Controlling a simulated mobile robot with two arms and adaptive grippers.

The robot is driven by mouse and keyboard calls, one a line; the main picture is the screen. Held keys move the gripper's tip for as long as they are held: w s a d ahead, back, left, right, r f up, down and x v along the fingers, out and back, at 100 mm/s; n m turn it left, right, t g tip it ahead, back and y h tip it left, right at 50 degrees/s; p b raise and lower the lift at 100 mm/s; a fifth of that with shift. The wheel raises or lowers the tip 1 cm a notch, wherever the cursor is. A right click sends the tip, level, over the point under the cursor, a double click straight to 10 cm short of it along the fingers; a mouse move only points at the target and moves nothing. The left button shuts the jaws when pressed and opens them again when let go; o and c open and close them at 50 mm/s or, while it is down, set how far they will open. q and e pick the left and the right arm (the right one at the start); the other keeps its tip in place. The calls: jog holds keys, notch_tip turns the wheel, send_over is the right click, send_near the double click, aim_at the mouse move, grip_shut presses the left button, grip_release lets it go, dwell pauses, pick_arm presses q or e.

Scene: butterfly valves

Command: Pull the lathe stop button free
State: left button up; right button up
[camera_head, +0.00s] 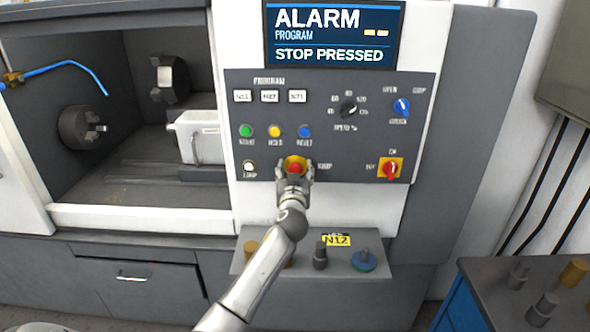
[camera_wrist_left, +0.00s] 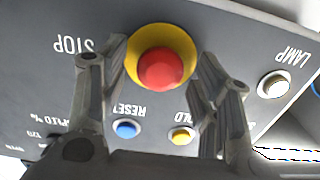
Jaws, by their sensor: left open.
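The red stop button (camera_head: 295,168) sits on a yellow collar on the lathe's grey control panel (camera_head: 330,90). In the left wrist view the red button (camera_wrist_left: 165,68) and its yellow collar show between my fingers, beside the label STOP. My left gripper (camera_head: 294,175) is at the button, with one finger on each side of it. In the left wrist view my left gripper (camera_wrist_left: 160,75) is open, with gaps between its fingers and the red cap. The lathe screen (camera_head: 333,35) reads ALARM and STOP PRESSED. My right gripper is not in view.
Green, yellow and blue buttons (camera_head: 275,131) sit just above the stop button. A white lamp button (camera_head: 249,167) is left of it and a red rotary switch (camera_head: 390,169) is right. A shelf (camera_head: 335,262) with tool holders juts out below.

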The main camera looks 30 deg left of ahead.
pick_arm(q)
jog(key=shift+c, duration=0.2)
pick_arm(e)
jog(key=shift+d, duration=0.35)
